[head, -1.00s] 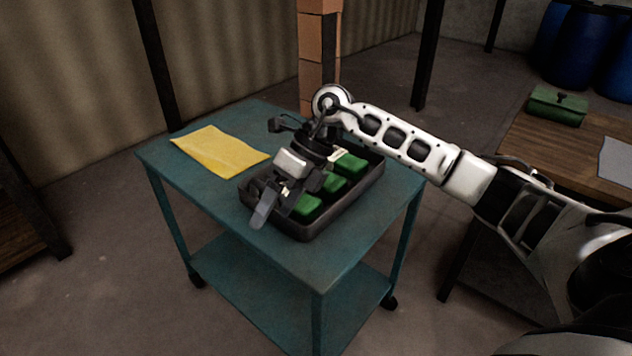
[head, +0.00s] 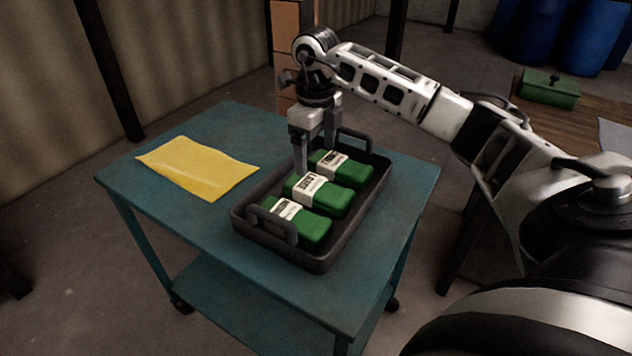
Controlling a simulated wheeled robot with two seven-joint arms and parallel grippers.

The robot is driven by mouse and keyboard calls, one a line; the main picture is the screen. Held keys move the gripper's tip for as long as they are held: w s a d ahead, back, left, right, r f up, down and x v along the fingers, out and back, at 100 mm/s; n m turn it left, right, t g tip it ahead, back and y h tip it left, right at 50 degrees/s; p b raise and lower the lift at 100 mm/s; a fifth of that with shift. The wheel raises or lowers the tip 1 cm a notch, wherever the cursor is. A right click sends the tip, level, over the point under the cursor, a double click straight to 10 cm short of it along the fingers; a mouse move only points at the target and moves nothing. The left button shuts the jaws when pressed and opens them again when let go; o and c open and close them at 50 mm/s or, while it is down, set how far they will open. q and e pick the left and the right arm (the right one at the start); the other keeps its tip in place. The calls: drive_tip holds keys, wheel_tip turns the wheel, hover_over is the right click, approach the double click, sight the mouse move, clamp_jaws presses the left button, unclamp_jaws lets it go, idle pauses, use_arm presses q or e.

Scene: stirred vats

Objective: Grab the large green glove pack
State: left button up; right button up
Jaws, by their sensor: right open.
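Three green glove packs with white labels lie in a dark tray (head: 325,262) on the teal cart. The middle pack (head: 335,200) has a label that seems to read LARGE, though the print is small. The near pack (head: 312,229) and the far pack (head: 352,175) have labels I cannot read surely. My right gripper (head: 315,158) is open and points down over the tray's left side, close to the label ends of the middle and far packs. Its fingers hide a little of the tray; I see no pack between them. My left gripper is out of view.
A yellow cloth or sheet (head: 197,166) lies flat on the cart (head: 180,220), left of the tray. The tray has raised handles at its near and far ends. A green box (head: 548,91) stands on a wooden table at right. Blue barrels (head: 535,30) stand behind.

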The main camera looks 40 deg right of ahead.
sight(316, 185)
wheel_tip(316, 185, down, 10)
drive_tip(key=shift+r, duration=0.2)
idle(0.3)
drive_tip(key=c, duration=1.1)
drive_tip(key=shift+r, duration=0.1)
